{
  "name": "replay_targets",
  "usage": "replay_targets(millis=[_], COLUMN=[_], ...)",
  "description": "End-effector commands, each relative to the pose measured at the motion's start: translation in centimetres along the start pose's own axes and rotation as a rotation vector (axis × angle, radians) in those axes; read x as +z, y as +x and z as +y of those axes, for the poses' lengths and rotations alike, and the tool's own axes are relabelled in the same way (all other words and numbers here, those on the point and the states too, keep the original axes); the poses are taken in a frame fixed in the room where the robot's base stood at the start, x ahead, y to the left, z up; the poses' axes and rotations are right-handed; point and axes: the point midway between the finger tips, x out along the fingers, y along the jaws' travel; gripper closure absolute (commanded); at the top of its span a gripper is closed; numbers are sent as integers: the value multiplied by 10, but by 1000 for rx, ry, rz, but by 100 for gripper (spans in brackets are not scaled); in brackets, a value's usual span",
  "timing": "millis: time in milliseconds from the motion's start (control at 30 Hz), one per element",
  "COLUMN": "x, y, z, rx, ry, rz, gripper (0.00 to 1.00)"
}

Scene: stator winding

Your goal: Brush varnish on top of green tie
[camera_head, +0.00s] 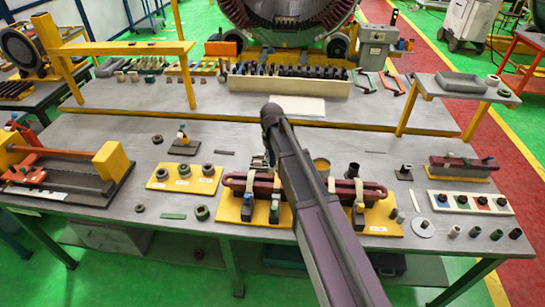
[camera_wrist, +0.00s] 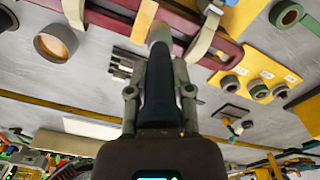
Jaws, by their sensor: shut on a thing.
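My gripper (camera_wrist: 160,92) is shut on a dark-handled brush (camera_wrist: 158,75), whose pale tip points at the maroon coil (camera_wrist: 228,50). I cannot tell whether the tip touches it. In the head view the maroon coil (camera_head: 236,182) lies on yellow blocks at the front middle of the table, partly hidden by my arm. Pale straps (camera_wrist: 207,32) cross the coil in the wrist view. I cannot make out a green tie on it. A round can with amber inside (camera_wrist: 57,43) stands beside the coil; it also shows in the head view (camera_head: 321,164).
A yellow holder with several dark rings (camera_head: 184,178) is left of the coil. Bare grey table (camera_head: 110,130) shows at the back left.

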Motion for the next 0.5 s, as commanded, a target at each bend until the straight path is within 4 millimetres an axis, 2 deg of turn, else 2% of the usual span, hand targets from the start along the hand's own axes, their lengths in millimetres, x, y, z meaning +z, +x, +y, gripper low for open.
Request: replay_targets(millis=[33, 500], x=[0, 0], y=[10, 52], z=[0, 1], rx=[0, 0], ry=[0, 1], rz=[0, 0], gripper=[100, 100])
